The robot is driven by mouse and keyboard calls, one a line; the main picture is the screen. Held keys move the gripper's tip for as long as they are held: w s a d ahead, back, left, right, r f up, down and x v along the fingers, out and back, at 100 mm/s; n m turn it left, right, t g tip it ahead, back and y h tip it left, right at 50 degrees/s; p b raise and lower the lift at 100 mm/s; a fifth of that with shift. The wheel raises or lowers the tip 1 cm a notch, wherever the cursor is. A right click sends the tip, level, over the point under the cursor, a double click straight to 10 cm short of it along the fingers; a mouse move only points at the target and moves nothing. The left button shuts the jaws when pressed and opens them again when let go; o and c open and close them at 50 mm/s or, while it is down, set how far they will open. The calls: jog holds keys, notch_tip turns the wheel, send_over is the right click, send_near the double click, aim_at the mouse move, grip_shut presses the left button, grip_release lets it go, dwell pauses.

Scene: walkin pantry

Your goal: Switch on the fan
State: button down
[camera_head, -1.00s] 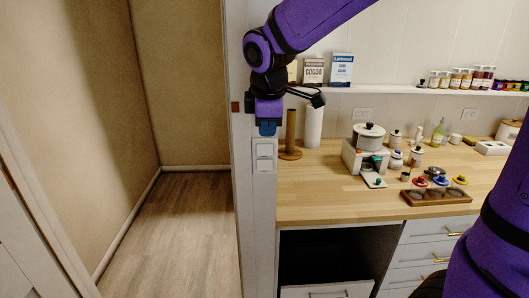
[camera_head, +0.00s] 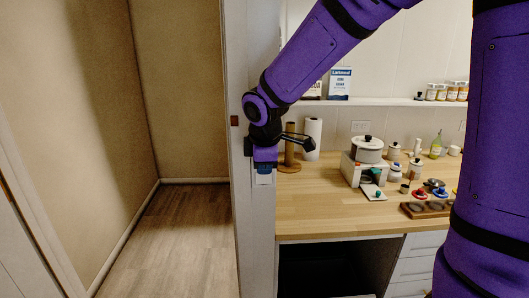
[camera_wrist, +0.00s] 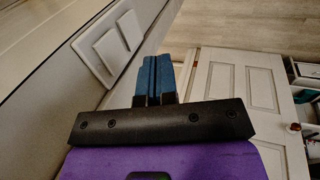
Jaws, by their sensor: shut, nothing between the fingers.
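A white wall switch plate (camera_wrist: 98,68) with two rocker switches, one beside the other, is on the left in the wrist view. It is mounted on the narrow wall end; in the head view my gripper covers most of it. My gripper (camera_wrist: 157,60) has its blue fingers shut together and empty. The fingers point along the wall beside the plate, close to the lower rocker; I cannot tell whether they touch it. In the head view my gripper (camera_head: 264,170) hangs fingers-down in front of the wall end. No fan shows in either view.
A wooden counter (camera_head: 325,215) with a white pot-topped appliance (camera_head: 366,160), a paper roll (camera_head: 313,138) and jars lies right of the wall end. A shelf (camera_head: 390,101) runs above. Bare floor (camera_head: 180,235) lies to the left. A white panelled door (camera_wrist: 255,95) shows in the wrist view.

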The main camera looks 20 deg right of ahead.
jog(key=shift+w+d+f, duration=0.25)
jog(key=shift+w+f, duration=0.15)
jog(key=shift+w, duration=0.35)
jog(key=shift+w+d+f, duration=0.2)
jog(key=shift+w+f, duration=0.15)
jog(key=shift+w, duration=0.35)
jog(key=shift+w+d+f, duration=0.25)
jog(key=shift+w+f, duration=0.15)
jog(key=shift+w, duration=0.35)
